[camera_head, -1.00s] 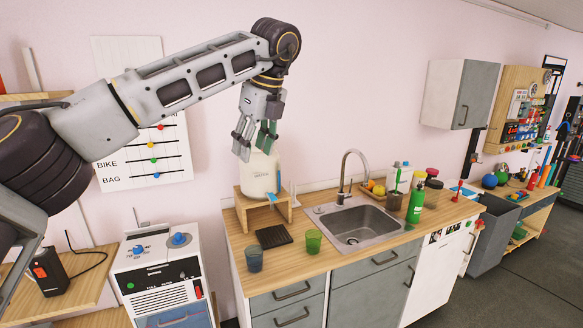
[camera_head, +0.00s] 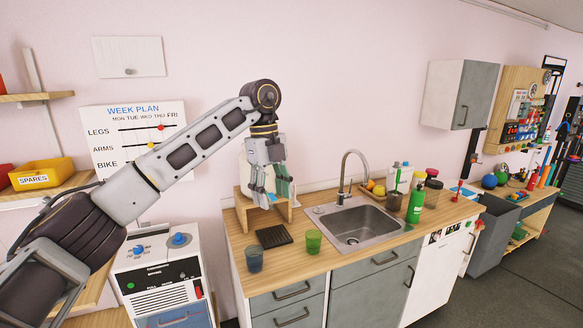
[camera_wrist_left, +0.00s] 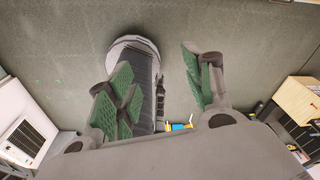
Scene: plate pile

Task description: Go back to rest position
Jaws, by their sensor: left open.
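My left arm comes in from the left in the head view, crossing in front of the wall. My left gripper (camera_head: 270,188) hangs down in front of the white water dispenser (camera_head: 243,177), hiding much of it. I cannot tell the gap between them. In the left wrist view my left gripper (camera_wrist_left: 160,82) has its green-padded fingers apart, with nothing held. My right gripper is in neither view.
The dispenser sits on a wooden stand (camera_head: 243,215) on the counter. A blue cup (camera_head: 254,259), a green cup (camera_head: 313,241) and a black drip mat (camera_head: 273,236) lie in front of it. The sink (camera_head: 352,226) and a green bottle (camera_head: 416,203) are to the right.

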